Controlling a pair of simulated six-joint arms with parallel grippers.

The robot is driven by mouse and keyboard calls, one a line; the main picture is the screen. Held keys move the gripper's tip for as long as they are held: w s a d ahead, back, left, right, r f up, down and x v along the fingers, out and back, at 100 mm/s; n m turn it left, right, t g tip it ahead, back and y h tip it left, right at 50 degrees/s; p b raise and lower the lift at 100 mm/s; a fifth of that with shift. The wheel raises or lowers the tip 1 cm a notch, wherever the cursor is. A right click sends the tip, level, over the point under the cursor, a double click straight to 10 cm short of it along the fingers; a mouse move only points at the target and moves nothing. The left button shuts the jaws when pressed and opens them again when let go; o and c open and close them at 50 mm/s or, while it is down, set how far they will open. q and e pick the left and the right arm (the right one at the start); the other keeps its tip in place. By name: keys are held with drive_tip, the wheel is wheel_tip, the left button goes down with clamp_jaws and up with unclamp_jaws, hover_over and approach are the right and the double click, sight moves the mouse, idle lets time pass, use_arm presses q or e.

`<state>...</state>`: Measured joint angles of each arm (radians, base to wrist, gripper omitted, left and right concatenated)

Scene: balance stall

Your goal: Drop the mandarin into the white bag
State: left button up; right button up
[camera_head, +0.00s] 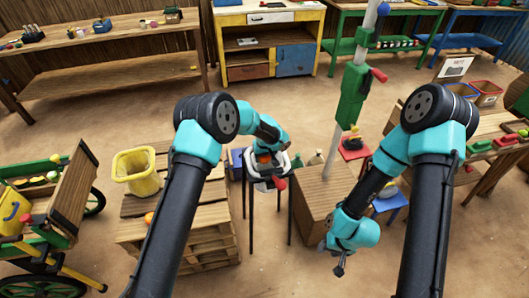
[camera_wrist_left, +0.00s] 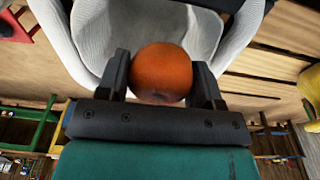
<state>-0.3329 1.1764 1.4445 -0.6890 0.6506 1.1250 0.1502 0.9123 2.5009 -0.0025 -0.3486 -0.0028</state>
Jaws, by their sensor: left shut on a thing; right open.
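My left gripper (camera_head: 267,165) is shut on the orange mandarin (camera_wrist_left: 161,72), which sits between the two dark fingers in the left wrist view. The mandarin also shows as a small orange patch (camera_head: 264,157) in the head view. The white bag (camera_head: 256,186) is at the gripper, partly hidden by it. In the left wrist view, the white bag's pale inner wall (camera_wrist_left: 88,30) spreads behind and around the mandarin. The mandarin's exact height against the rim is hard to tell. My right gripper (camera_head: 339,268) is open and empty, low at the right, away from the bag.
A yellow bucket (camera_head: 137,173) stands on a wooden crate stack (camera_head: 190,222) to the left. A wooden box (camera_head: 312,200) and a green-fitted post (camera_head: 352,95) stand to the right of the bag. A cart (camera_head: 70,195) is at the far left. Open floor lies behind.

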sight(266, 158)
use_arm(q)
drive_tip(key=shift+f, duration=0.65)
drive_tip(key=o, duration=1)
drive_tip(key=r, duration=0.5)
drive_tip(key=s+r, duration=0.1)
drive_tip(key=r, duration=0.5)
drive_tip(key=s+r, duration=0.1)
drive_tip(key=r, duration=0.5)
drive_tip(key=shift+d+r, duration=0.2)
drive_tip(key=shift+d, duration=0.05)
